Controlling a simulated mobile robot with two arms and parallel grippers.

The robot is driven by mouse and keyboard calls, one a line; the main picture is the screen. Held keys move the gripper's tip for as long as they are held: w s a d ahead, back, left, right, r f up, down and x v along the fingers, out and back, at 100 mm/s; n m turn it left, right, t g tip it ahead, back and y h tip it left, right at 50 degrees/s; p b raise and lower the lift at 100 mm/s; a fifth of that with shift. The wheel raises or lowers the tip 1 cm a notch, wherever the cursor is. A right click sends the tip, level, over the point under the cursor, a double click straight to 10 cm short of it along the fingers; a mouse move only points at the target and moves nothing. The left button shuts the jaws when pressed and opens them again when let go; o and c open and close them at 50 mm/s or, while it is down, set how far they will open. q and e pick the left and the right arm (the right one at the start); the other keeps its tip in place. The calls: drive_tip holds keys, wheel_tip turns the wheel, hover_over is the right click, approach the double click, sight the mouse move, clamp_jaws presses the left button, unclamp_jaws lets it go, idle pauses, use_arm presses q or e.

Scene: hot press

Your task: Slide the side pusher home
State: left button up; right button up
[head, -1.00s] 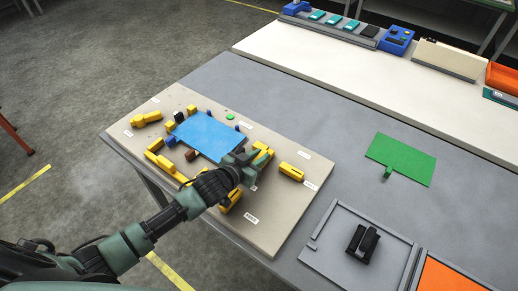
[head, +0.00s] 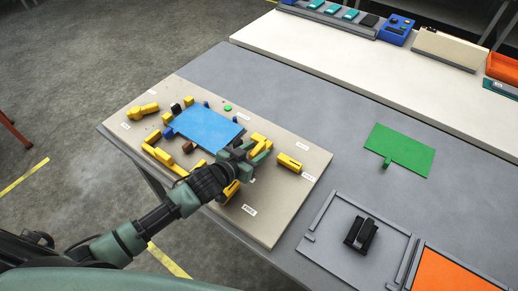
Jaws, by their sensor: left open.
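A blue flat plate (head: 205,128) lies on the beige fixture board (head: 275,215), with several yellow blocks around its edges. A yellow block (head: 260,142) stands at the plate's right side and may be the side pusher; I cannot tell for sure. My left gripper (head: 248,157) is open, low over the board at the plate's near right corner. Its fingers are right beside that yellow block; whether they touch is hidden. The gripper covers part of the plate's corner and of a yellow block (head: 230,192) at the near edge. My right gripper is not in view.
A separate yellow block (head: 289,162) sits to the right on the board. A green plate with a tab (head: 400,150) lies on the grey table. A grey framed tray (head: 325,240) holds a black part (head: 361,234), beside an orange panel (head: 450,270). The table between is clear.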

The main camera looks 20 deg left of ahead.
use_arm(q)
drive_tip(key=b+v, duration=0.1)
drive_tip(key=v, duration=0.5)
drive_tip(key=shift+s+d, duration=0.1)
idle(0.4)
